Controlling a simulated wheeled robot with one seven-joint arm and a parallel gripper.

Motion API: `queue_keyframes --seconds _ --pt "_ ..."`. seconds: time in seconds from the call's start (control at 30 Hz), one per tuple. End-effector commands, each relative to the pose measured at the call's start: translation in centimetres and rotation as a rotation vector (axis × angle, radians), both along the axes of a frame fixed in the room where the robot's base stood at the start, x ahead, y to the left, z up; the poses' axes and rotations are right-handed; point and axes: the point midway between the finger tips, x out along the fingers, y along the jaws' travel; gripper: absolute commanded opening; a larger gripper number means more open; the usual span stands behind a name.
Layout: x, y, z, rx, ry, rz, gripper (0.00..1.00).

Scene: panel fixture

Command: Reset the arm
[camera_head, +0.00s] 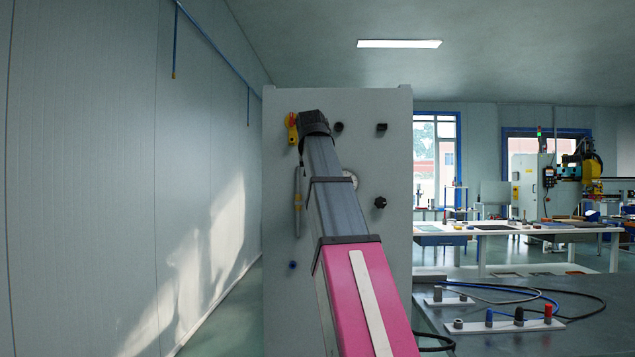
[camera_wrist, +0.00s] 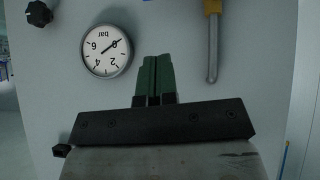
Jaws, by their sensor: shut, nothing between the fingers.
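My arm (camera_head: 340,210) reaches up and forward in front of the grey panel (camera_head: 395,240) in the head view. My gripper (camera_wrist: 155,62) shows in the wrist view with its two green fingers together and nothing between them. It points at the panel face, between the round gauge (camera_wrist: 106,50) and a grey lever (camera_wrist: 212,48) with a yellow top. The panel appears upside down in that view. I cannot tell how far the fingertips are from the panel. In the head view my arm hides the gripper and part of the gauge (camera_head: 350,179).
The panel carries a yellow-and-red handle (camera_head: 292,129), a grey lever (camera_head: 298,200) and several black knobs, one at the right (camera_head: 380,202). A dark table (camera_head: 560,335) with cables and small fittings stands at right. A wall (camera_head: 100,170) runs along the left.

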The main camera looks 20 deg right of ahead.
Motion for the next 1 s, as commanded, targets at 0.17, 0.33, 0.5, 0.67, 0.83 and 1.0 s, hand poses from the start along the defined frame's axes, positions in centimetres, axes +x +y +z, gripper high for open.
queue_keyframes --seconds 0.17,0.33,0.5,0.67,0.83,1.0 --pt "-1.8 0.7 2.0 0.0 -0.001 0.001 0.0" --pt "-2.7 1.0 2.9 0.001 0.0 0.001 0.0" --pt "-3.0 1.1 3.1 0.0 0.001 0.0 0.0" --pt "-2.4 1.2 1.6 0.002 0.015 0.006 0.0" --pt "-0.4 1.5 -3.9 0.007 0.062 0.026 0.0" --pt "1.5 1.9 -10.1 0.014 0.115 0.05 0.0"
